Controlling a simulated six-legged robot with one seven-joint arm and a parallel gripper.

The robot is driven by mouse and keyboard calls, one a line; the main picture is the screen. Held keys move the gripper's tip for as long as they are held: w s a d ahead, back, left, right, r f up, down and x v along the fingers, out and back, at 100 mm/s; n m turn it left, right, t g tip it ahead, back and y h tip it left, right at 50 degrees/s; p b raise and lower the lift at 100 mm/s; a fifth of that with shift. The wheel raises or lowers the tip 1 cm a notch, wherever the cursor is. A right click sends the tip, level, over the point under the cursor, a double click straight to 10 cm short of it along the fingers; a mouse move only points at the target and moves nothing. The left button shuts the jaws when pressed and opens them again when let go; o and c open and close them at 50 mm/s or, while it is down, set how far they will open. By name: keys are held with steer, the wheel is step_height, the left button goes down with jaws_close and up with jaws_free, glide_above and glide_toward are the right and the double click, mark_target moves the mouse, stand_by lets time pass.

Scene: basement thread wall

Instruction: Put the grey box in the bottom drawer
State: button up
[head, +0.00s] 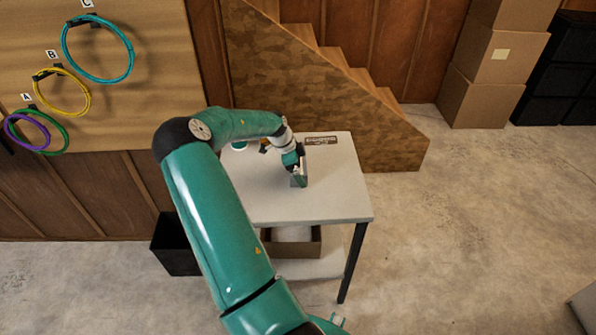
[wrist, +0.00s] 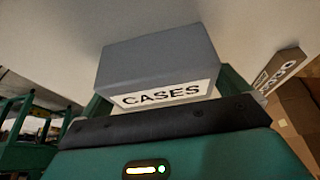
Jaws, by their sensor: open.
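A grey box (wrist: 158,58) with a white "CASES" label on its side shows in the wrist view, on the pale tabletop. My gripper (wrist: 165,85) is open, with a green finger showing at each side of the box; I cannot tell whether they touch it. In the head view my gripper (head: 299,172) points down at the white table (head: 335,190), and the grey box (head: 298,181) is mostly hidden by it. I cannot make out the bottom drawer in either view.
An open cardboard box (head: 318,240) sits on the table's lower shelf. A black bin (head: 176,245) stands left. Cardboard boxes (head: 490,90) and black containers (head: 550,75) are stacked back right.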

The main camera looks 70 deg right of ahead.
steer(key=shift+f, duration=0.25)
steer(key=c, duration=0.7)
steer(key=shift+r, duration=0.1)
